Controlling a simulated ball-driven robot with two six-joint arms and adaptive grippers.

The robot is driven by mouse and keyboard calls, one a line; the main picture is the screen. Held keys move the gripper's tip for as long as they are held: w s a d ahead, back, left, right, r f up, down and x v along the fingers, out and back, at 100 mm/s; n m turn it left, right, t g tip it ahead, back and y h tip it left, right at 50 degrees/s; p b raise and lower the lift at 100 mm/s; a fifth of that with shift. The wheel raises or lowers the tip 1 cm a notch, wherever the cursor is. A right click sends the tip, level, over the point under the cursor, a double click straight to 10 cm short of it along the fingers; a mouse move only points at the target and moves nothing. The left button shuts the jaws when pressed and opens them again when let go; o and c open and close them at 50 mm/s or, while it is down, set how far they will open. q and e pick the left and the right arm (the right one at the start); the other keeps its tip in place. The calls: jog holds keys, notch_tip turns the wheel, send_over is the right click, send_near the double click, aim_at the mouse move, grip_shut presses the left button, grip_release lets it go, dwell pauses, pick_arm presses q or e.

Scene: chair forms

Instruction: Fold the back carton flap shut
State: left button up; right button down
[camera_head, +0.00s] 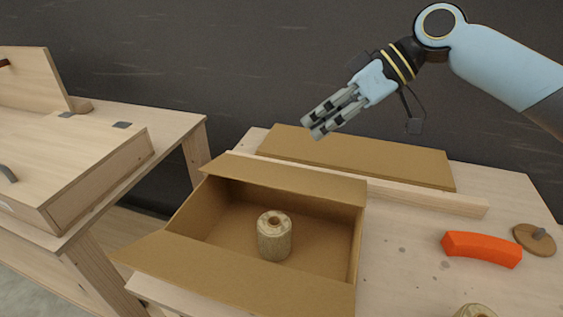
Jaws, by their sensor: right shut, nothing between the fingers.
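An open brown carton (190,212) stands on the table. Its back flap (300,179) leans outward, away from the opening, along the far rim. Its front flap (240,275) spreads outward toward me. A beige spool-like roll (274,238) stands upright inside on the carton floor. My right gripper (313,128) is shut and empty, with its fingers pointing down-left. It hangs above and behind the back flap, apart from it in the picture. My left gripper is not in view.
Behind the carton are a wooden strip (430,200) and a flat brown panel (360,155). To the right lie an orange curved block (481,249) and a round wooden lid (535,239). Another roll (475,312) is cut off below. A wooden case (100,185) stands on the left table.

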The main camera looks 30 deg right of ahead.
jog(key=p, duration=0.1)
send_over(278, 188)
jog(key=w+d, duration=0.2)
notch_tip(278, 188, down, 6)
jog(key=shift+s+a+r, duration=0.1)
jog(key=shift+r, duration=0.15)
jog(key=shift+s+a+f+p, duration=0.1)
jog(key=shift+s+f+p, duration=0.1)
jog(key=shift+f, duration=0.45)
jog(key=shift+s+a+f+p, duration=0.1)
jog(key=shift+f+p, duration=0.1)
jog(key=shift+f, duration=0.4)
jog(key=shift+s+f, duration=0.15)
jog(key=shift+f, duration=0.55)
jog(key=f, duration=0.1)
jog(key=s+a+f+n+t+h+b, duration=0.1)
jog(key=shift+a+f, duration=0.1)
jog(key=shift+f, duration=0.5)
jog(key=shift+r, duration=0.1)
